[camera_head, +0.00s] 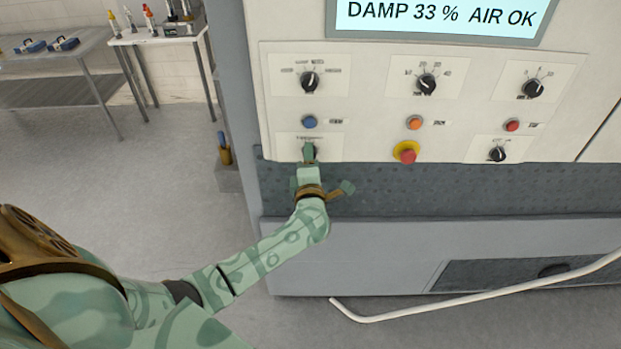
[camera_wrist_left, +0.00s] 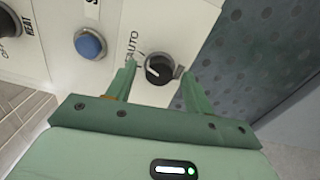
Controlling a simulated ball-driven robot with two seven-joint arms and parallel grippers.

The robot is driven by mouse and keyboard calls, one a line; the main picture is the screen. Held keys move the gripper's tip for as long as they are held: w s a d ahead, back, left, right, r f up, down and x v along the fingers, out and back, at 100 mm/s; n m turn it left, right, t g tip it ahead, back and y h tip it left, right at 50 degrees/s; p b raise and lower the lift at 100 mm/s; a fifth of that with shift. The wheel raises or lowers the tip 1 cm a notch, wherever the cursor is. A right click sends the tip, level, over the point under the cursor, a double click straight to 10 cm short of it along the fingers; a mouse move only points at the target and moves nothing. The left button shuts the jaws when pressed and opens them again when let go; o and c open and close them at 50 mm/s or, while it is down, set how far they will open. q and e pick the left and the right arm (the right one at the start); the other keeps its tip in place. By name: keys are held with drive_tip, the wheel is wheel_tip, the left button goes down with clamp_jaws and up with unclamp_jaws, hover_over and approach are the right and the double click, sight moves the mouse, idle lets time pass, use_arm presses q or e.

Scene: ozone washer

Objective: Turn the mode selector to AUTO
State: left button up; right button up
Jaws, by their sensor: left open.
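The mode selector is a black round knob (camera_wrist_left: 160,69) on a pale plate in the left wrist view, with the word AUTO (camera_wrist_left: 132,45) printed beside it. A light pointer mark shows on the knob's left side; its exact setting is hard to tell. My left gripper (camera_head: 309,154) is at the lower-left plate of the panel in the head view and hides the knob there. In the left wrist view its two fingers (camera_wrist_left: 159,72) are open, one on each side of the knob; contact is unclear. My right gripper is out of view.
Close above the selector is a blue button (camera_head: 309,122). Other knobs (camera_head: 309,82), an orange button (camera_head: 415,122) and a red stop button (camera_head: 407,153) share the panel. A display (camera_head: 440,18) reads DAMP 33 % AIR OK. A white rail (camera_head: 470,293) crosses the lower right.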

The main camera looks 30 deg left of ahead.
use_arm(q)
drive_tip(key=b+v, duration=0.2)
drive_tip(key=v, duration=1.3)
drive_tip(key=shift+s+d, duration=0.25)
drive_tip(key=shift+s, duration=0.05)
drive_tip(key=shift+w, duration=0.1)
